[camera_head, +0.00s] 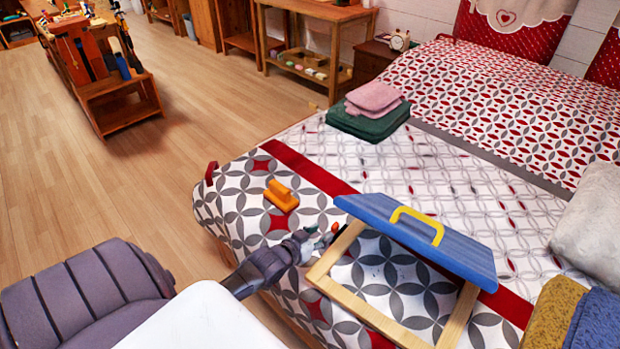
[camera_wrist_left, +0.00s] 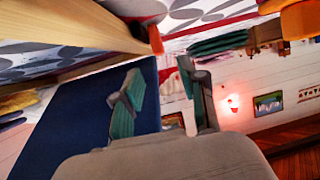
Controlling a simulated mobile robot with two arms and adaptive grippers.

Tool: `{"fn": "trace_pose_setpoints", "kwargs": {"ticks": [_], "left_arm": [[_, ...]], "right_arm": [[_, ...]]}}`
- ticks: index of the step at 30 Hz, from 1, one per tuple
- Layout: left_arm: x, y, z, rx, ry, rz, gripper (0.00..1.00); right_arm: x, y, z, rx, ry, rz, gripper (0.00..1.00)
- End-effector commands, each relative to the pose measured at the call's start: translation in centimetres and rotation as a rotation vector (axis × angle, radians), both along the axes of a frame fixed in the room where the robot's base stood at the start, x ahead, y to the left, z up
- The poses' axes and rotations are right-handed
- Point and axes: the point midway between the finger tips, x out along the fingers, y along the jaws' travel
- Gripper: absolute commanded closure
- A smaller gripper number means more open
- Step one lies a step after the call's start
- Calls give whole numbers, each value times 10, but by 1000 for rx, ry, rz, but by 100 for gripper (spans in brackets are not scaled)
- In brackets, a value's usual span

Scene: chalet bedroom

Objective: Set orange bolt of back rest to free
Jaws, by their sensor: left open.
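The back rest lies on the bed as a light wooden frame (camera_head: 367,318) with a tilted blue board (camera_head: 450,252) that carries a yellow handle (camera_head: 419,223). A small orange-red bolt (camera_head: 335,227) shows at the frame's left corner, and it also shows in the left wrist view (camera_wrist_left: 155,40) at the end of the wooden bar. My left gripper (camera_head: 321,242) is open beside this corner. In the left wrist view its two green-padded fingers (camera_wrist_left: 162,88) are apart with nothing between them, and the bolt is just beyond them. Whether a finger touches the bolt, I cannot tell.
A separate orange handled object (camera_head: 281,196) lies on the bed to the left. Folded pink and green towels (camera_head: 370,119) lie farther back. Yellow and blue folded cloths (camera_head: 555,312) are at the lower right.

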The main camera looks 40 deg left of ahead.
Motion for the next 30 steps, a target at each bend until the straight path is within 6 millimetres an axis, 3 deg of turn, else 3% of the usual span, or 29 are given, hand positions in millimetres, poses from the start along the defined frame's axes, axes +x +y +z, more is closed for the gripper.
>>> {"fn": "trace_pose_setpoints", "kwargs": {"ticks": [3,9,19,22,26,30], "left_arm": [[-23,-1,9,1,0,-1,58],[-42,-1,17,0,0,0,58],[-46,-1,19,0,-1,0,58],[-47,-3,19,0,7,-2,44],[-58,-28,14,2,85,-23,44],[-90,-77,10,21,271,-67,44]], "right_arm": [[0,1,0,1,0,0,60],[0,1,0,1,0,0,60],[0,1,0,1,0,0,60],[0,1,0,1,0,0,60],[0,1,0,1,0,0,60],[0,2,0,2,0,-1,60]]}}
